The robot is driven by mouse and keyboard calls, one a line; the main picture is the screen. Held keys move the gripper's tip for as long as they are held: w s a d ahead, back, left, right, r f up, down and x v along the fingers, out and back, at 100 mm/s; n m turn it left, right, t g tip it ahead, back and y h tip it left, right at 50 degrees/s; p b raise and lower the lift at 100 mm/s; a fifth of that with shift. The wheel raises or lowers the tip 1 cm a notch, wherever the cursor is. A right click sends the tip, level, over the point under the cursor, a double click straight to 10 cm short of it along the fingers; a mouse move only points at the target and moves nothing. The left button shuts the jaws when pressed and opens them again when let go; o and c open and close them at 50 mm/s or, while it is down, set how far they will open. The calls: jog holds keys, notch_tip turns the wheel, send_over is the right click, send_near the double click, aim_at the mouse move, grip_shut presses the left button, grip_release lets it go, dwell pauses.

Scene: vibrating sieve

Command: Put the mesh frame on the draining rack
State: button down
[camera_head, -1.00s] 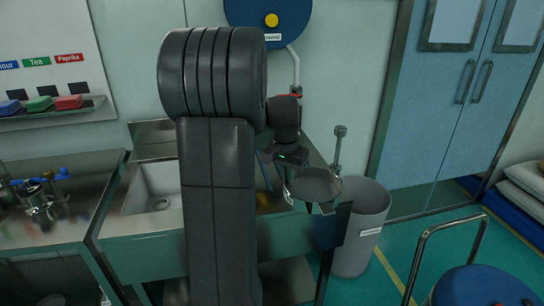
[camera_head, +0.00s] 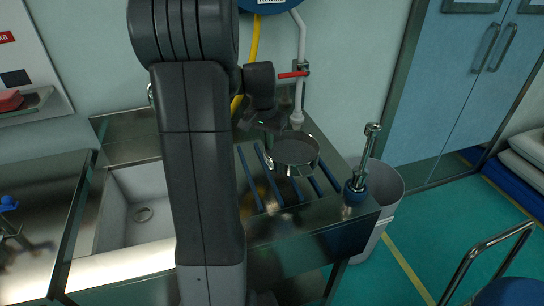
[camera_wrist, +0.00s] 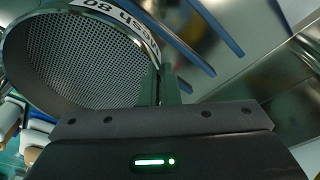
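The round mesh frame (camera_head: 293,150) has a steel rim and a grey mesh. My gripper (camera_wrist: 163,84) is shut on the near edge of that rim. In the head view my gripper (camera_head: 273,140) is mostly dark and partly hidden. The draining rack (camera_head: 248,178) is a row of blue bars on the steel counter right of the sink. The mesh frame is over these bars; I cannot tell whether it touches them.
The sink (camera_head: 125,215) lies left of my arm. A steel fitting with a blue base (camera_head: 355,193) stands at the counter's right end. A grey bin (camera_head: 385,190) stands beyond it. A red-handled valve on a white pipe (camera_head: 300,75) is behind the rack.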

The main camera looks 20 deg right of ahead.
notch_tip(320, 180, down, 7)
jog(key=shift+r, duration=0.15)
dwell(0.4)
jog(key=c, duration=2.1)
grip_release()
jog(key=shift+f, duration=0.2)
jog(key=o, duration=0.4)
jog(key=shift+r, duration=0.1)
jog(key=shift+r, duration=0.1)
jog(key=r, duration=0.4)
jog(key=s+a+r, duration=0.1)
jog(key=r, duration=0.7)
jog(key=shift+s+a, duration=0.15)
jog(key=shift+a, duration=0.05)
